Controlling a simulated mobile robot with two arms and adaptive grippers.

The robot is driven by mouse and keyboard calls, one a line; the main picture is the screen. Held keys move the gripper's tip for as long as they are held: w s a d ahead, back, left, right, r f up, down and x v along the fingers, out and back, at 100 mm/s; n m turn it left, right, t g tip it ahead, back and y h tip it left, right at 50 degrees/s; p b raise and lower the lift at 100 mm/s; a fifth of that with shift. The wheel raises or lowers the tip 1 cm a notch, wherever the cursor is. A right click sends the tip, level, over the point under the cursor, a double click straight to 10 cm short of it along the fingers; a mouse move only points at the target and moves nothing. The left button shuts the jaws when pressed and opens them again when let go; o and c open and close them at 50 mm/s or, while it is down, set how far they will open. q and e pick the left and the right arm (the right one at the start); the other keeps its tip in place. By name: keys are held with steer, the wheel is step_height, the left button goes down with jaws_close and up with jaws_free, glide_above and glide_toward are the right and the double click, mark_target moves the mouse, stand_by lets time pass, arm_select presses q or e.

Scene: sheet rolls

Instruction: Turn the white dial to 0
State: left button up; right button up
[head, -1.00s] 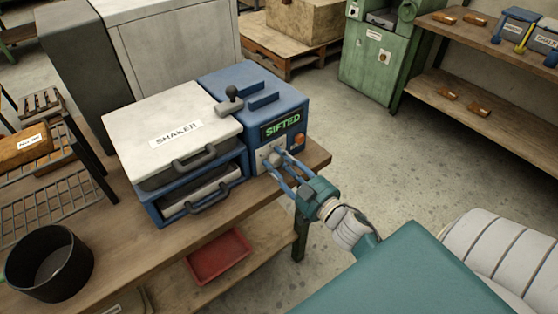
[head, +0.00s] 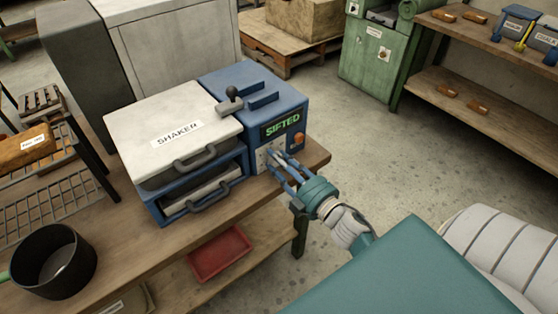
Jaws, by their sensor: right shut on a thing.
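The blue shaker machine (head: 290,102) stands on the wooden bench, with a lit green SIFTED display (head: 282,125) on its front. The white dial (head: 268,158) sits on the pale panel below the display and is largely hidden by my fingers. My right gripper (head: 274,160) reaches in from the lower right, its fingers shut on the white dial. The dial's marks and pointer are too small and covered to read. My left gripper does not show.
An orange button (head: 299,139) is just right of the dial. The white shaker lid (head: 172,128) and dark handles are to the left. A black pot (head: 52,262) stands on the bench, and a red tray (head: 220,253) lies on the lower shelf. Open floor lies to the right.

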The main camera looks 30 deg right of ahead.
steer(key=shift+w+a+r+n, duration=0.15)
steer(key=shift+r+n, duration=0.1)
steer(key=shift+n, duration=0.25)
steer(key=o, duration=1.1)
steer(key=shift+a, duration=0.1)
steer(key=shift+o, duration=0.2)
steer(key=shift+f, duration=0.1)
steer(key=shift+s+f, duration=0.1)
steer(key=shift+s, duration=0.2)
steer(key=s+d, duration=0.1)
steer(key=s, duration=1)
steer(key=shift+s, duration=0.3)
